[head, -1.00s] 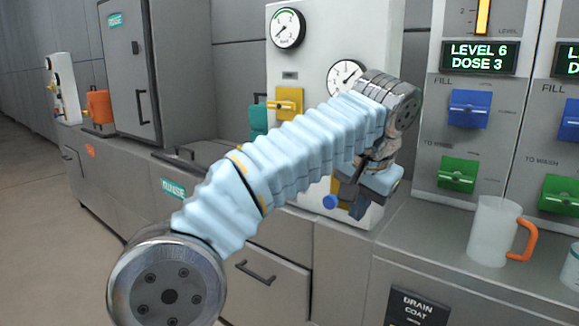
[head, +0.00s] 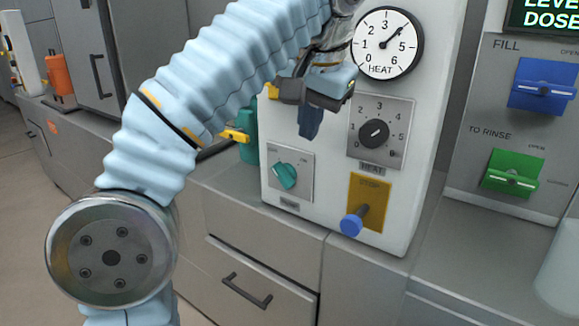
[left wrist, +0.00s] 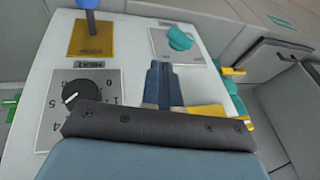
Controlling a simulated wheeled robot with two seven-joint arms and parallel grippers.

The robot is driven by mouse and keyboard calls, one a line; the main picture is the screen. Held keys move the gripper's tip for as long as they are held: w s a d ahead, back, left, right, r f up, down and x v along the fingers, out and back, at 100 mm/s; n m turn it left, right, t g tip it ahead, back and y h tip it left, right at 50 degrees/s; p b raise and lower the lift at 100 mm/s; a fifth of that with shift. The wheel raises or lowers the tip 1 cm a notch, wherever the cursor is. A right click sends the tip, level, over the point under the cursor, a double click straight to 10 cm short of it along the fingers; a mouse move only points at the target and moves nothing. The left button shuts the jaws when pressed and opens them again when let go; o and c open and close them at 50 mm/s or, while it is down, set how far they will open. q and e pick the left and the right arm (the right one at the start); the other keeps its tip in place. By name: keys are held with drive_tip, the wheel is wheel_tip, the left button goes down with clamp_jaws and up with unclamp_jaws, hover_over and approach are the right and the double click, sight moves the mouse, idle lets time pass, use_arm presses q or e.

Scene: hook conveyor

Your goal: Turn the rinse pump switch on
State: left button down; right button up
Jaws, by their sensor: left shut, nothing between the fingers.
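A teal rotary switch (head: 285,176) sits on a pale square plate low on the white control panel (head: 420,150); its label is too small to read. Its handle lies slanted, from upper left to lower right. It also shows in the left wrist view (left wrist: 180,38), just beyond the fingertips. My left gripper (head: 310,124) is shut and empty, its dark blue fingers pointing down in the head view, above and slightly right of the switch. The fingers (left wrist: 163,84) show closed together in the wrist view, with a visible gap to the switch. My right gripper is out of view.
A black heat dial (head: 374,133) is right of the switch, with a heat gauge (head: 388,44) above it. A blue-knobbed lever (head: 352,222) sticks out from a yellow plate below the dial. A yellow handle (head: 236,135) juts out left of the panel.

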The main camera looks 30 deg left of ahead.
use_arm(q)
drive_tip(key=b, duration=0.3)
approach(290, 185)
drive_tip(key=d+x, duration=0.1)
drive_tip(key=x, duration=0.5)
drive_tip(key=shift+a+f, duration=0.2)
drive_tip(key=shift+a, duration=0.25)
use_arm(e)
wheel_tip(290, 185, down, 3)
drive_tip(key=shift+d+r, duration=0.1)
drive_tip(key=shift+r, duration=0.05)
